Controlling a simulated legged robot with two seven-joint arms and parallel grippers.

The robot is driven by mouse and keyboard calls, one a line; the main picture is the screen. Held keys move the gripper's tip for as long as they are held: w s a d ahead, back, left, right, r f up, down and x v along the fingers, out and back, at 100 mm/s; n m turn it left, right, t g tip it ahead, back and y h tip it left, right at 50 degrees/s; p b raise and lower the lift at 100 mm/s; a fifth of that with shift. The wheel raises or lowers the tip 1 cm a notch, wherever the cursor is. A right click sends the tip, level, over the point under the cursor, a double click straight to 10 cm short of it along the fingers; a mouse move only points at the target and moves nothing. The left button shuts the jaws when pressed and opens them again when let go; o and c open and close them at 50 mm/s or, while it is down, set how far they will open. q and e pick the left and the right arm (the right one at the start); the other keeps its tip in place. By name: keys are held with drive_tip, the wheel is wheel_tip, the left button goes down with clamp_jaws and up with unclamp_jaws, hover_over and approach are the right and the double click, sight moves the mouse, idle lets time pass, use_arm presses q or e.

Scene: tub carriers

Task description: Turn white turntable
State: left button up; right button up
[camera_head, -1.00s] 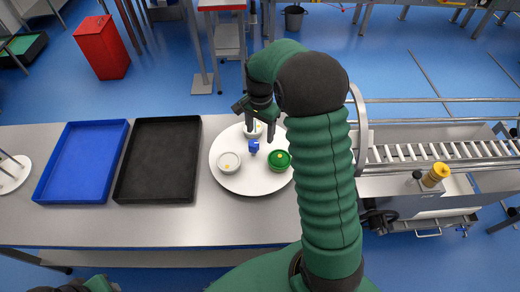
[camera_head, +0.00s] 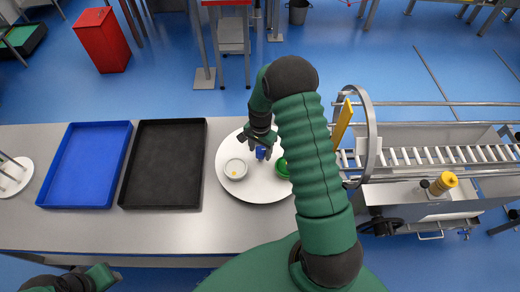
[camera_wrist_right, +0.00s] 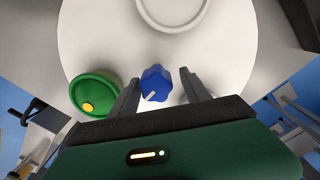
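The white turntable (camera_head: 262,192) is a round disc on the grey table. A blue knob (camera_head: 261,153) stands at its middle and shows in the wrist view (camera_wrist_right: 155,83). A white tub (camera_head: 235,168) and a green tub (camera_head: 281,168) sit on the disc; the green tub is partly behind my right arm. My right gripper (camera_head: 262,146) is low over the disc. In the wrist view its two fingers (camera_wrist_right: 160,91) are apart, one on each side of the knob, with gaps visible. My left gripper (camera_head: 88,281) is at the bottom left, its fingers unclear.
A blue tray (camera_head: 84,165) and a black tray (camera_head: 163,165) lie empty on the table, left of the turntable. A roller conveyor (camera_head: 430,156) with a metal ring (camera_head: 372,135) and a yellow flap (camera_head: 342,122) stands at the right. Part of another white disc (camera_head: 14,179) is at the far left.

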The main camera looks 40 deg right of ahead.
drive_tip(key=shift+s+d+r, duration=0.1)
drive_tip(key=shift+s+d, duration=0.1)
drive_tip(key=shift+s, duration=0.05)
drive_tip(key=c, duration=0.5)
drive_tip(key=shift+c, duration=1.1)
drive_tip(key=shift+a, duration=0.25)
clamp_jaws()
